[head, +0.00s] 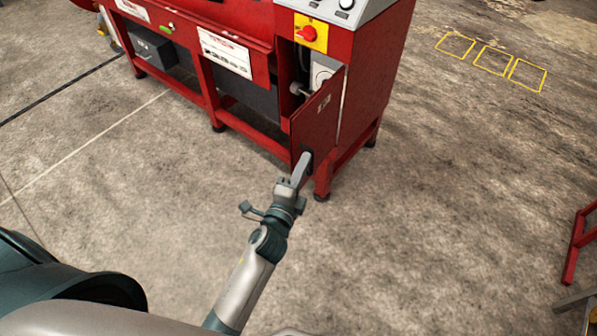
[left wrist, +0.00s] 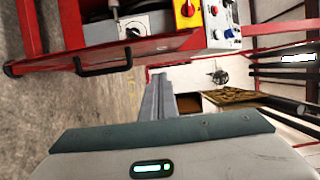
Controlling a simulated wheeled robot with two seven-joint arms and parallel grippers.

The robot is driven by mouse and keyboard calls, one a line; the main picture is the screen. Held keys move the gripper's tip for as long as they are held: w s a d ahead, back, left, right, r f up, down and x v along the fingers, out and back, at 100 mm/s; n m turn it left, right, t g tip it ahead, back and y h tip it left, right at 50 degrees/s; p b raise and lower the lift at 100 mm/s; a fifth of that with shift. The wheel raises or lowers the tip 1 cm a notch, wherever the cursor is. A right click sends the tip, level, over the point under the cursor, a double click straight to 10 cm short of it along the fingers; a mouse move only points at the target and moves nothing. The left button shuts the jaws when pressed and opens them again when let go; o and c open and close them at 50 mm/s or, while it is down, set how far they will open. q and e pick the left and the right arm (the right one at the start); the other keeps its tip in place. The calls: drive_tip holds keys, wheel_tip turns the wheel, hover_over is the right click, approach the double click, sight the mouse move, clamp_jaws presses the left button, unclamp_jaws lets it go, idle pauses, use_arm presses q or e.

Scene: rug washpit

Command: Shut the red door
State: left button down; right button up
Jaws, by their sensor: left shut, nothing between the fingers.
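The red door (head: 314,122) is a small panel on the end section of the red machine. It stands open, swung out from its compartment, with a small label on its face. In the left wrist view the door (left wrist: 165,46) shows nearly edge-on, with a black bar handle (left wrist: 104,66). My left gripper (head: 302,163) is shut and empty, its fingertips at the lower part of the door near a dark piece, likely the handle. The fingers show in the left wrist view (left wrist: 157,97) beside the handle; I cannot tell whether they touch the door. My right gripper is out of view.
The red machine (head: 240,122) has a red switch (head: 308,34) on a yellow plate and a grey control panel above the compartment. Concrete floor around it is clear. A red frame (head: 577,243) stands at the right edge. Yellow squares (head: 492,59) mark the floor.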

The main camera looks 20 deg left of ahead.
sight(295, 145)
use_arm(q)
drive_tip(key=w+a, duration=0.1)
drive_tip(key=w, duration=0.1)
drive_tip(key=w+a, duration=0.1)
drive_tip(key=w+a+p, duration=0.1)
drive_tip(key=w, duration=0.1)
drive_tip(key=shift+w+a, duration=0.3)
drive_tip(key=shift+a, duration=0.1)
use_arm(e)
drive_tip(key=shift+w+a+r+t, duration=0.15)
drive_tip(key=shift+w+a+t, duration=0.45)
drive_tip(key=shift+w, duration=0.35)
use_arm(q)
drive_tip(key=shift+a+h, duration=0.2)
drive_tip(key=shift+h, duration=0.1)
